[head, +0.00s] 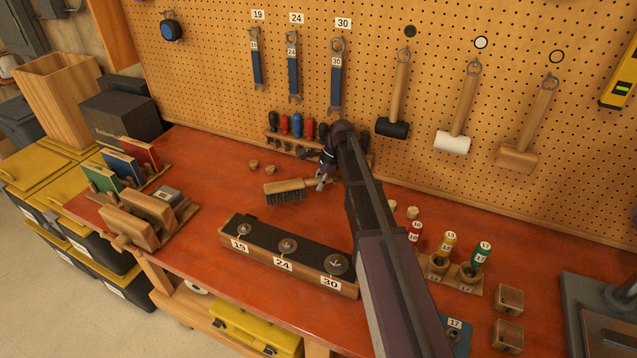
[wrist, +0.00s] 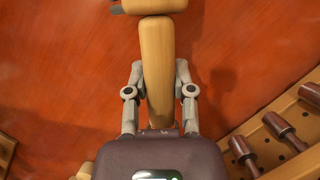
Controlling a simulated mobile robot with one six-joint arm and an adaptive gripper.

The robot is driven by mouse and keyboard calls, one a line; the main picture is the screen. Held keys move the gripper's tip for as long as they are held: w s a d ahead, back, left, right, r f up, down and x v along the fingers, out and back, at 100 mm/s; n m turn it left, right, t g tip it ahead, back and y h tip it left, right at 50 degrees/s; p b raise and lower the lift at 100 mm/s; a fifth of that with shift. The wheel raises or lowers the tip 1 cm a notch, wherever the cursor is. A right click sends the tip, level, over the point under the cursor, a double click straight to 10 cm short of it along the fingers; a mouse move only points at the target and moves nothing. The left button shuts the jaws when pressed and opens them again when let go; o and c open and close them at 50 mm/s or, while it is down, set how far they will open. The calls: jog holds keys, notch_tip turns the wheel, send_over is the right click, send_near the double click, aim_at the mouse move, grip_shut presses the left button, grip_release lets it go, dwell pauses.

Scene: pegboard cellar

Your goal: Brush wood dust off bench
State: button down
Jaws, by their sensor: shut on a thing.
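A wooden hand brush with dark bristles (head: 284,190) is over the red-brown bench top (head: 215,180), bristles facing down. My gripper (head: 322,181) is shut on the brush's handle at its right end. In the wrist view the light wooden handle (wrist: 157,75) runs between the two fingers of my gripper (wrist: 158,88), with the brush head at the top edge. I cannot tell whether the bristles touch the bench. Small pale wooden bits (head: 254,164) lie behind the brush; I cannot make out fine dust.
A screwdriver rack (head: 290,140) stands behind the brush. A long block marked 19, 24, 30 (head: 290,262) lies in front. Sanding blocks (head: 150,205) stand at left, and numbered coloured-top pieces (head: 449,242) at right. Mallets and wrenches hang on the pegboard (head: 440,50).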

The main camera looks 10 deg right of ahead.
jog(key=shift+r+p, duration=1.4)
jog(key=shift+r, duration=0.3)
jog(key=shift+r+p, duration=1.5)
